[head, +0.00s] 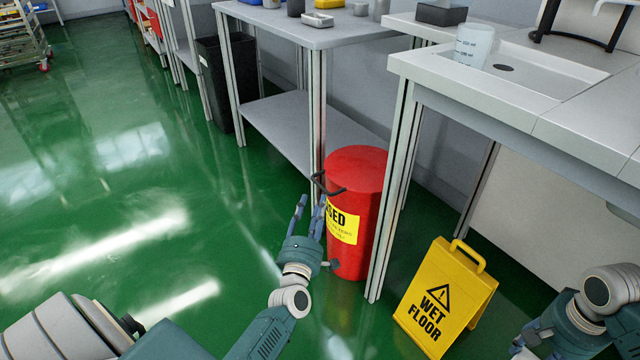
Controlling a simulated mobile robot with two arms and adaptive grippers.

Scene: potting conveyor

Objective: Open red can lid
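The red can (358,225) stands on the green floor under the benches, with a yellow label on its side. Its red lid (357,157) looks closed. A dark handle (328,185) sticks out to the left from the can's upper part. My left gripper (311,203) points up just below this handle, at the can's left side, beside the label. Its two fingers are apart with nothing seen between them. I cannot tell whether a finger touches the can. My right gripper (527,346) is low at the right, partly cut off, and its fingers are not clear.
A yellow wet floor sign (446,298) stands right of the can. A bench leg (390,210) runs close in front of the can's right side, and another leg (317,120) is behind its left. A black bin (228,80) is farther back. The floor to the left is clear.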

